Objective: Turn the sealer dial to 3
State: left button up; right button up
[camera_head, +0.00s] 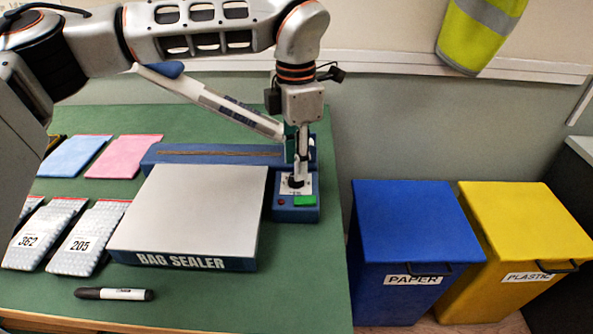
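The bag sealer (190,212) is blue with a light grey top and stands on the green table. Its small control box (294,212) is at the right, with a white dial plate (310,188), a green button (305,201) and a red light (281,202). The black dial (296,183) is mostly hidden by my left gripper (298,176), which points straight down at it. I cannot tell whether the fingers close on the dial or only hover at it. The dial's setting is too small to read. My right gripper is not in view.
The sealer's raised white arm (215,103) slants down close to my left gripper. A marker (114,294), padded pouches (88,238), a blue sleeve (73,157) and a pink sleeve (124,157) lie on the table. Blue (405,225) and yellow bins (528,225) stand right of it.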

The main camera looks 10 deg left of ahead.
aim_at(292, 183)
pick_arm(q)
jog(key=shift+f, duration=1.6)
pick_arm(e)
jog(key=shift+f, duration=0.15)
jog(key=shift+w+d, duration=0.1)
